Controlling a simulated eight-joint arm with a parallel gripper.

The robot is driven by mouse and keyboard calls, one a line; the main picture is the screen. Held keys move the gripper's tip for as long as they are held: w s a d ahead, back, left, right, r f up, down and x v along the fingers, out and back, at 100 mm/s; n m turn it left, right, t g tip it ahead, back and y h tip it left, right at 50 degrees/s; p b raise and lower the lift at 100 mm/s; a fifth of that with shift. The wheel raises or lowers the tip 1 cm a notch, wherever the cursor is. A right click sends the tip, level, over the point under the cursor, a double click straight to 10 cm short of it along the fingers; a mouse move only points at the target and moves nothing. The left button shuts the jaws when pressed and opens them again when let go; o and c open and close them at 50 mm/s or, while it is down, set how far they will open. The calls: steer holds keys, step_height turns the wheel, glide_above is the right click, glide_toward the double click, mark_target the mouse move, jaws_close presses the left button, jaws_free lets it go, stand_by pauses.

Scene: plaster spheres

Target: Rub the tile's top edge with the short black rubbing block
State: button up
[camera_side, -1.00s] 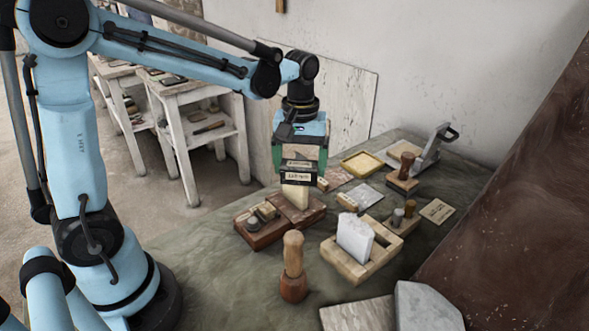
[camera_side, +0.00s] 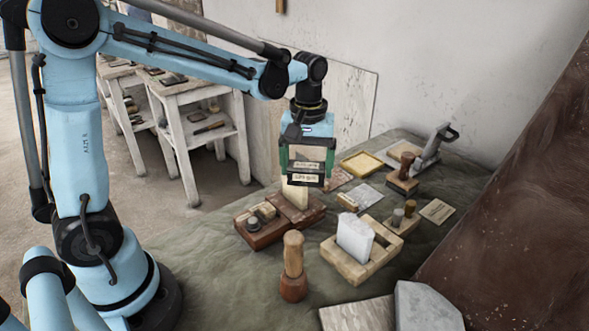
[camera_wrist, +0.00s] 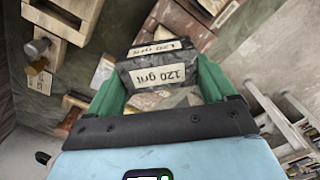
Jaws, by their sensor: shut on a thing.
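The black rubbing block (camera_side: 308,175), with pale labels, is held between the green fingers of my gripper (camera_side: 308,164). In the wrist view the block (camera_wrist: 146,76) shows a "120 grit" label, and my gripper (camera_wrist: 153,92) is shut on its ends. The white tile (camera_side: 355,238) stands upright in a pale wooden holder (camera_side: 347,266), its top edge uncovered. My gripper is above and to the left of the tile in the side view, with the block apart from it. I cannot make out the tile in the wrist view.
A brown wooden case (camera_side: 262,238) and a pale wedge (camera_side: 295,195) lie below the block. A wooden-handled tool (camera_side: 293,268) stands in front. A yellow tray (camera_side: 361,164) and a metal tool (camera_side: 433,150) are behind. A grey stone block (camera_side: 428,306) is at the front.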

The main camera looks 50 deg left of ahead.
mark_target(290, 162)
steer(key=shift+s+a, duration=1.3)
steer(key=shift+w+d, duration=0.1)
steer(key=shift+w+d, duration=1.5)
steer(key=shift+s+a, duration=1.6)
steer(key=shift+w+d+r, duration=0.1)
